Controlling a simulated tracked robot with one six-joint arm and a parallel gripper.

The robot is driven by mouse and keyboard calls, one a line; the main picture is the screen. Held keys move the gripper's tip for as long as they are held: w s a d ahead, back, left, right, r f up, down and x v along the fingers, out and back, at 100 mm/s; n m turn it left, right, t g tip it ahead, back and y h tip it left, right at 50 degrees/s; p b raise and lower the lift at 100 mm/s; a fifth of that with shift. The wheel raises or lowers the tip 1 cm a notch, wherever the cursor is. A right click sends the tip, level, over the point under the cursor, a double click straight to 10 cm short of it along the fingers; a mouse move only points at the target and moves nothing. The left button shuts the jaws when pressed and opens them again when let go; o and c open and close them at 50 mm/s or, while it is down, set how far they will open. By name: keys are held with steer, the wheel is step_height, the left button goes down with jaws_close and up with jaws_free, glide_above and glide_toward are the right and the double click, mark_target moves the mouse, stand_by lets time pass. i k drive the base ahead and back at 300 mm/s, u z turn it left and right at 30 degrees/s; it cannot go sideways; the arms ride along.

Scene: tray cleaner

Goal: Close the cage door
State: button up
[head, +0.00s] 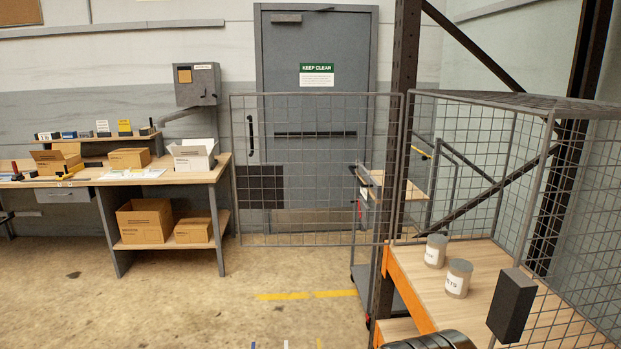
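The cage door (318,170) is a grey wire-mesh panel in a thin metal frame. It stands swung open to the left of the cage (470,96), its right edge by the cage's front left post. The cage's open front shows a wooden shelf with two grey tins (436,250).
A workbench (222,168) with cardboard boxes stands at the left. A cart (362,285) stands behind the mesh door near the dark rack post (403,60). A dark block (511,305) is at the cage's right front. The floor at centre left is clear.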

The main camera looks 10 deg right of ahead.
mark_target(255, 188)
steer(key=u, duration=1)
steer(key=i, duration=5.4)
